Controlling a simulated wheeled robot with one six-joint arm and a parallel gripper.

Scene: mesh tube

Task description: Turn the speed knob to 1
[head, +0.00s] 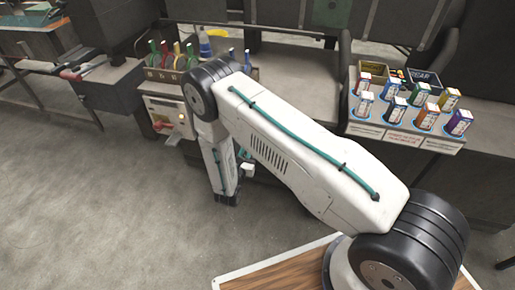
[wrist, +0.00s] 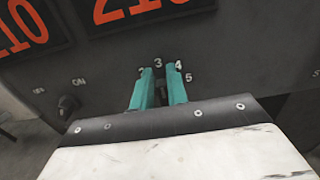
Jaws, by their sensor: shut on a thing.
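The speed knob (wrist: 163,92) is a small dark shape on a dark panel (wrist: 225,60) in the wrist view, mostly hidden between my fingers. My gripper (wrist: 161,72) has two teal fingers, shut on the knob from both sides. Pale figures 2, 3, 4 and 5 show in an arc around the fingertips. The figure 1 is not visible, and the left finger covers that side of the dial. The knob's pointer is hidden, so its setting cannot be read. In the head view my arm hides the knob and panel.
In the wrist view, a second dark knob (wrist: 68,103) marked ON sits left of my gripper. Displays with orange digits (wrist: 125,10) are above. In the head view, a rack of coloured boxes (head: 408,128) stands at right, and a tool bin (head: 165,75) behind my arm.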

